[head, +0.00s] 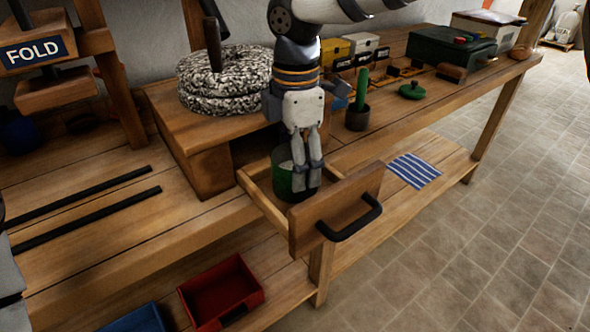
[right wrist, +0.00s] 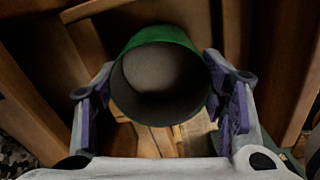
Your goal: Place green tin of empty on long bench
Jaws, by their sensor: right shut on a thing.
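The green tin (head: 282,176) stands in an open wooden drawer, partly hidden behind my right gripper. My right gripper (head: 306,188) reaches straight down into the drawer and is shut on the tin. In the right wrist view, the fingers (right wrist: 163,105) lie on both sides of the tin (right wrist: 150,45), whose open mouth faces the camera and looks empty. The long bench (head: 100,262) is the wooden bench under the drawer box; it runs from left to back right. My left gripper is not in view.
The pulled-out drawer (head: 340,207) has a black handle. Speckled rings (head: 215,90) lie on the drawer box. A dark cup with a green-handled tool (head: 357,117), a green lid (head: 411,90) and boxes stand right. Two black rails (head: 85,218) and a red tray (head: 221,290) are left and below.

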